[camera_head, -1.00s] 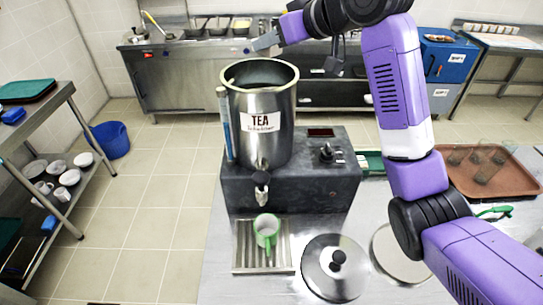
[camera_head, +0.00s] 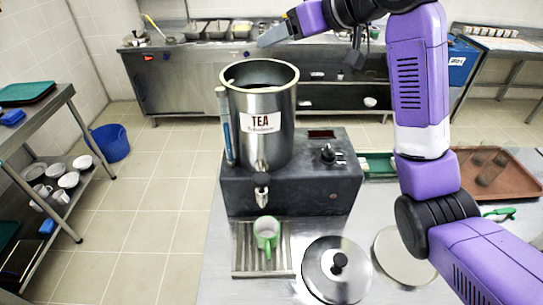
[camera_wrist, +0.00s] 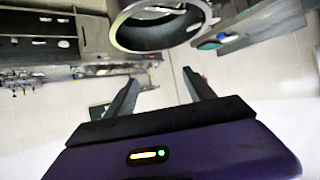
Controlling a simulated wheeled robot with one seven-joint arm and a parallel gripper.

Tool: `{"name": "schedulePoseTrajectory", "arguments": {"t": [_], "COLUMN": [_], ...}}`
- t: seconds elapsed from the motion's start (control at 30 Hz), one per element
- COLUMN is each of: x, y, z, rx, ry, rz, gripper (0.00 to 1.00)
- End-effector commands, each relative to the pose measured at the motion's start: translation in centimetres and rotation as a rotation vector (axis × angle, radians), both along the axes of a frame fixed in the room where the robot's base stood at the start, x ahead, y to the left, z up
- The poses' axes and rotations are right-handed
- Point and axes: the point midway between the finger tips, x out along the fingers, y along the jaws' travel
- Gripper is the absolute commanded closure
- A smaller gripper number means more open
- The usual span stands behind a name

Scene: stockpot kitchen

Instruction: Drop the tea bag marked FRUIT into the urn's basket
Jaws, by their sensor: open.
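The urn (camera_head: 261,125) is a steel cylinder with an open top and a TEA label, standing on a dark base. Its inside is dark, and I cannot make out the basket clearly. My gripper (camera_head: 268,40) is above and behind the urn's rim in the head view. In the wrist view my gripper (camera_wrist: 160,85) has its two fingers spread with nothing between them, and the urn's round opening (camera_wrist: 122,40) lies beyond them. I cannot pick out a tea bag marked FRUIT; small dark items (camera_head: 490,170) at the right are too unclear to read.
A brown tray (camera_head: 520,192) lies on the right of the counter, partly behind my arm. A steel lid (camera_head: 320,285) and a round pale plate (camera_head: 395,262) lie in front.

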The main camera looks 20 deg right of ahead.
Motion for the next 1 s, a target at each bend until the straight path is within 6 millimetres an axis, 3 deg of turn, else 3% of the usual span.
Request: {"name": "schedulePoseTrajectory", "arguments": {"t": [0.3, 0.77, 0.87, 1.0], "x": [-2.9, -2.9, -2.3, -1.3], "y": [-1.2, -1.2, -1.1, -1.4], "z": [1.7, 2.1, 3.3, 7.2], "rx": [-0.001, 0.004, 0.023, 0.057], "ry": [-0.001, -0.013, -0.067, -0.226], "rz": [0.000, 0.000, -0.007, -0.037], "gripper": [0.37, 0.37, 0.37, 0.37]}}
